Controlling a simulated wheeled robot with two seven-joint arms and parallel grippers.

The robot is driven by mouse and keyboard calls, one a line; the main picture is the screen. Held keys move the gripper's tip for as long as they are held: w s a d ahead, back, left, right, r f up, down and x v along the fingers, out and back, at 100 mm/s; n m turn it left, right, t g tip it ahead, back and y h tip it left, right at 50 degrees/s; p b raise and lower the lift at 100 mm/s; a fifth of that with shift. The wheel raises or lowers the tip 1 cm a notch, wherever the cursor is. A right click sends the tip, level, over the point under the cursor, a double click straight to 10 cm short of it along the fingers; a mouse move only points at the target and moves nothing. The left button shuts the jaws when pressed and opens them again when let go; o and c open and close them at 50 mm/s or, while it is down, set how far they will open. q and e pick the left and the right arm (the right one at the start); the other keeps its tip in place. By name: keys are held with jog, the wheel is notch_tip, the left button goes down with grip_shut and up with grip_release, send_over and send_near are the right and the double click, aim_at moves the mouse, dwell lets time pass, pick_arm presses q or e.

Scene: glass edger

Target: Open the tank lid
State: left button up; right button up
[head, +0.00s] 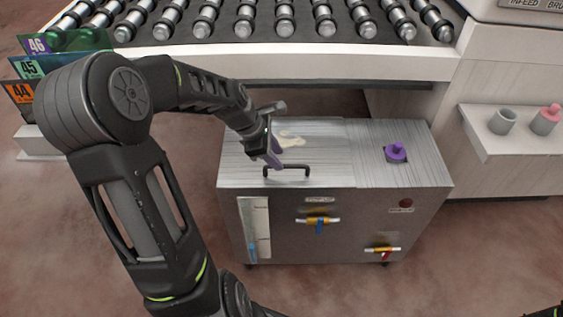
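The tank (345,225) is a grey metal cabinet below the roller table. Its lid (325,145) lies flat on the left part of the top and looks shut, with a pale smear on it. A black bar handle (287,169) stands at the lid's front edge. My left gripper (272,160) points down just above and behind the left end of the handle. Its fingers overlap in this view, so I cannot tell their opening or whether they touch the handle.
A purple knob (396,152) sits on the tank's top right. Yellow valves with blue (318,221) and red (384,251) handles stick out in front. The roller conveyor (290,20) overhangs behind. A side shelf (520,145) holds a grey cup (502,121) and a pink-topped item (546,119).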

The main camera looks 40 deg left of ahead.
pick_arm(q)
jog(key=shift+x, duration=1.9)
grip_shut()
